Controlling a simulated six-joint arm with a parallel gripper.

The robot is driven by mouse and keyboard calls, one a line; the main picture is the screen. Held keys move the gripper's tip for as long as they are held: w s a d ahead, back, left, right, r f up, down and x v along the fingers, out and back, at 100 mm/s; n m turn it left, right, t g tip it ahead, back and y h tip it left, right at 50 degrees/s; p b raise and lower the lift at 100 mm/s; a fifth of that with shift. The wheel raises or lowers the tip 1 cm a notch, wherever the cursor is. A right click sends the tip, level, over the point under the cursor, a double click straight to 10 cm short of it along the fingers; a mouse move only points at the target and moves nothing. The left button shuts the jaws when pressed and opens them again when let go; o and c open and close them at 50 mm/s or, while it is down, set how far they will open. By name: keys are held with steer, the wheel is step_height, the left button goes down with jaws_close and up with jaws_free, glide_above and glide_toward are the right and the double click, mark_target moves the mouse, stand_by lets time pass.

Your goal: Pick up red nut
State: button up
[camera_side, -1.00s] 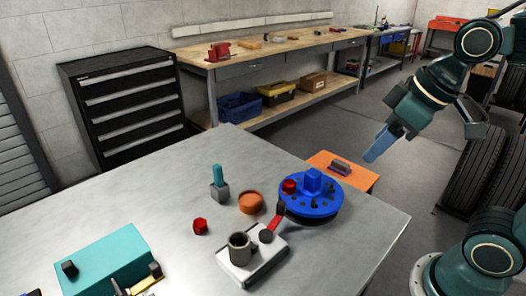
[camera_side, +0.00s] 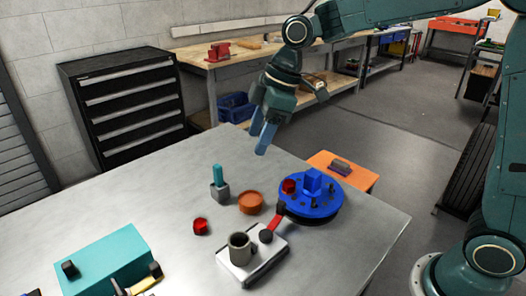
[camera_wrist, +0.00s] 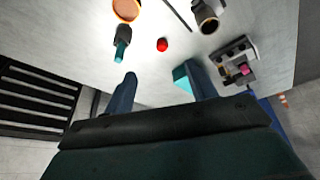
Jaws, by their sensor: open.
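A small red nut (camera_side: 201,226) lies on the grey metal table (camera_side: 120,212), left of the orange bowl. It also shows in the wrist view (camera_wrist: 162,44), beyond the fingertips and roughly centred between them. A second red nut-like piece (camera_side: 289,186) sits on the blue hub (camera_side: 312,205). My gripper (camera_side: 263,138) is open and empty, high above the far side of the table with its fingers pointing down. In the wrist view my gripper (camera_wrist: 160,82) shows its two fingers spread apart, with nothing between them.
A teal-handled tool in a grey block (camera_side: 219,188) stands upright behind the loose nut. The orange bowl (camera_side: 250,203) is to its right. A white fixture with a grey cup (camera_side: 239,248) stands in front, and a teal box (camera_side: 108,258) at front left.

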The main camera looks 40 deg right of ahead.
steer(key=w+a+f+n+g+y, duration=0.1)
steer(key=w+a+f+n+g, duration=0.1)
steer(key=w+a+f+n, duration=0.3)
steer(key=w+a+f, duration=0.1)
steer(key=w+f, duration=0.3)
steer(key=f, duration=0.1)
steer(key=shift+a+f, duration=0.15)
steer(key=shift+f, duration=0.1)
steer(key=shift+f, duration=0.1)
glide_above(200, 221)
steer(key=d, duration=0.2)
steer(key=shift+s+f, duration=0.1)
steer(key=shift+f, duration=3.75)
steer(key=shift+x, duration=2.55)
steer(key=shift+d, duration=0.1)
